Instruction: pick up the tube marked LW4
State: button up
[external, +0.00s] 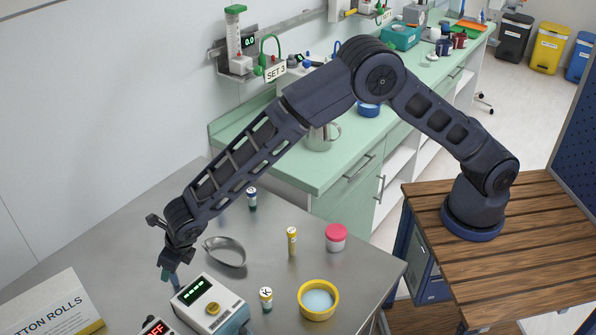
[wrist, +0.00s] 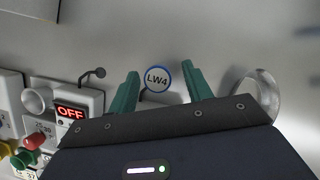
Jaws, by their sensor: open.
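The tube marked LW4 (wrist: 158,77) shows its round white top with a blue rim in the wrist view, seen from above. My gripper (wrist: 160,74) is open, with one green finger on either side of that top. I cannot tell whether the fingers touch it or how far down they reach. In the external view my gripper (external: 168,268) hangs low over the grey table, left of the metal dish. The LW4 mark cannot be read there, and the tube is largely hidden by my gripper and the device in front.
A white device (external: 228,307) with a green display stands close in front of my gripper. A metal dish (external: 226,264), a yellow tube (external: 292,241), a pink-lidded jar (external: 336,242) and a yellow bowl (external: 334,302) lie to the right. A cotton rolls box (external: 52,312) stands front left.

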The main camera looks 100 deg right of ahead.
jog(key=x, duration=0.3)
jog(key=shift+w+f, duration=0.1)
jog(key=shift+f, duration=0.1)
jog(key=shift+c, duration=0.2)
jog(key=c, duration=1)
